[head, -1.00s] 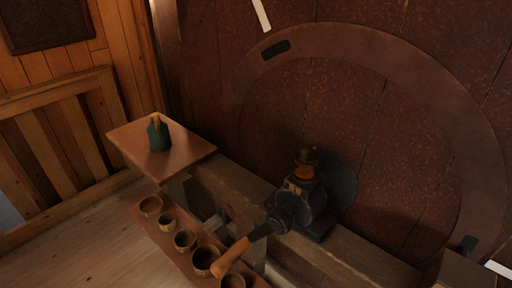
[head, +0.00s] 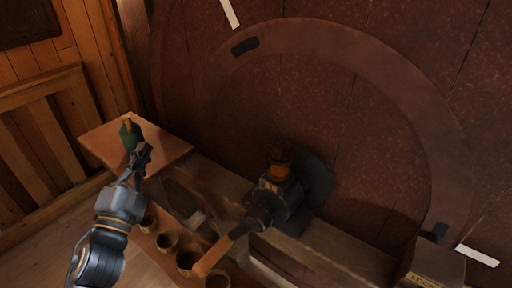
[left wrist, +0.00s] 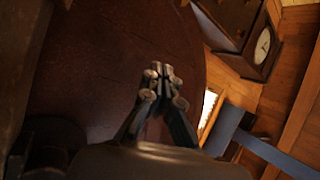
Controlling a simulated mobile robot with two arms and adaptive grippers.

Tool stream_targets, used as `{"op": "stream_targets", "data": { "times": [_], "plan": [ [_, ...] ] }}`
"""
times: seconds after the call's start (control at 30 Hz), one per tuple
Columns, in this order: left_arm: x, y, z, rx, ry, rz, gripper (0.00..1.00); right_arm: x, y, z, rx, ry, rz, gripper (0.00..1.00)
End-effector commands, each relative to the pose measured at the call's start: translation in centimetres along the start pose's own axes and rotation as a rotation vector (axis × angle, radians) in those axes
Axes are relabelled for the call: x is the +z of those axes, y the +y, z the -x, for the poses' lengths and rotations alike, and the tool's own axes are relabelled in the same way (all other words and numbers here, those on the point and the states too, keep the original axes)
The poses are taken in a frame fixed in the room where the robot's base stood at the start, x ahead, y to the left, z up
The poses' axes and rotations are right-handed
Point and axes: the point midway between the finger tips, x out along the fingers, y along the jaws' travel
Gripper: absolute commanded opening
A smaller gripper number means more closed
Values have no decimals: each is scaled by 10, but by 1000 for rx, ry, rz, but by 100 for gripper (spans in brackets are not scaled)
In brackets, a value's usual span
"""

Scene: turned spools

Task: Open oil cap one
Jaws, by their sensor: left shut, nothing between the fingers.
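A dark machine block (head: 279,194) with a handled shaft stands on the wooden beam. On top of it sits a small amber oiler (head: 279,172) with a dark brassy cap (head: 280,155); the cap appears to be seated on it. No number on the cap can be read. My left gripper (head: 143,150) is shut and empty. In the head view it is well to the left of the oiler, in front of the wooden shelf. In the left wrist view my left gripper (left wrist: 160,72) has its fingers together. The oiler cannot be made out there. My right gripper is out of view.
Several small cups (head: 167,241) sit on a lower board. A wooden handle (head: 213,256) juts forward from the machine. A large red-brown wheel (head: 350,120) stands behind. A box (head: 432,268) is at right.

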Motion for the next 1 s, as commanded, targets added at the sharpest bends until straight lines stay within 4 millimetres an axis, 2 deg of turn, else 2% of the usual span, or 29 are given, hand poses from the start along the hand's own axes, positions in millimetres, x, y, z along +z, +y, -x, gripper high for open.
{"op": "stream_targets", "data": {
  "times": [0.03, 0.1, 0.2, 0.3, 0.43, 0.6, 0.77, 0.87, 1.0],
  "plan": [
    [-20, -24, -12, -82, 120, -122, 0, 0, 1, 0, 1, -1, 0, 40],
    [-52, -50, -19, -194, 298, -306, 0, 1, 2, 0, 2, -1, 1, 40],
    [-94, -71, -16, -334, 549, -579, 0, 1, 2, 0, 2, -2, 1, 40],
    [-124, -74, -3, -445, 787, -839, 0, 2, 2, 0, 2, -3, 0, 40],
    [-137, -61, 17, -529, 1047, -1114, 0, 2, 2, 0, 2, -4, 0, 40],
    [-131, -45, 34, -566, 1263, -1322, 0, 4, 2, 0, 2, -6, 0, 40],
    [-130, -39, 38, -571, 1333, -1380, 0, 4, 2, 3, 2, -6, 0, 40],
    [-140, -36, 35, -573, 1337, -1381, 0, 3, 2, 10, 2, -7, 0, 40],
    [-164, -29, 28, -576, 1336, -1377, 0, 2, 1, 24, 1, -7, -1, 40]
  ]
}}
